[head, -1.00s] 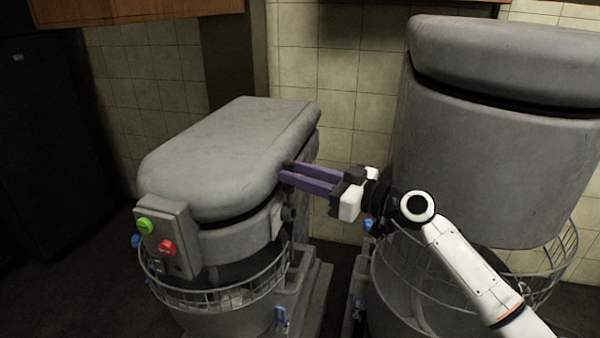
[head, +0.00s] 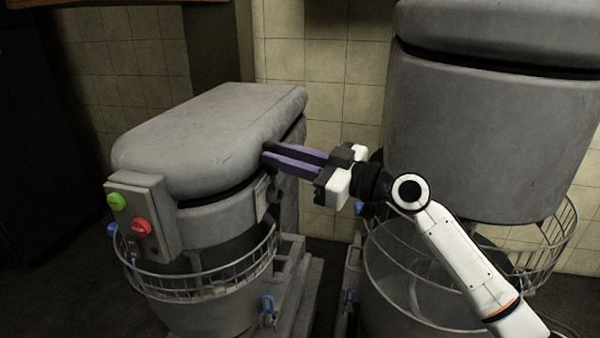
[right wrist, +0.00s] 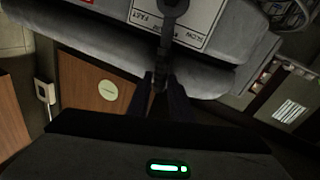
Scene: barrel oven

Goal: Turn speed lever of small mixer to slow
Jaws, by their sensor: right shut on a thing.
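The small mixer (head: 205,130) stands left of centre in the head view, a grey machine with a rounded top. My right gripper (head: 268,153) is at its right side, with its purple fingers pointing left towards it. In the right wrist view, the dark speed lever (right wrist: 167,45) stands out from a pale plate (right wrist: 200,15) marked SLOW and FAST. The tips of my right gripper (right wrist: 160,88) are closed around the lever's end. In the head view the lever is largely hidden by the fingers. My left gripper is not in view.
A green button (head: 116,201) and a red button (head: 141,227) are on the small mixer's front box. A wire guard (head: 215,284) rings its bowl. A larger mixer (head: 490,130) stands close on the right, behind my right arm. A tiled wall (head: 320,60) is behind.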

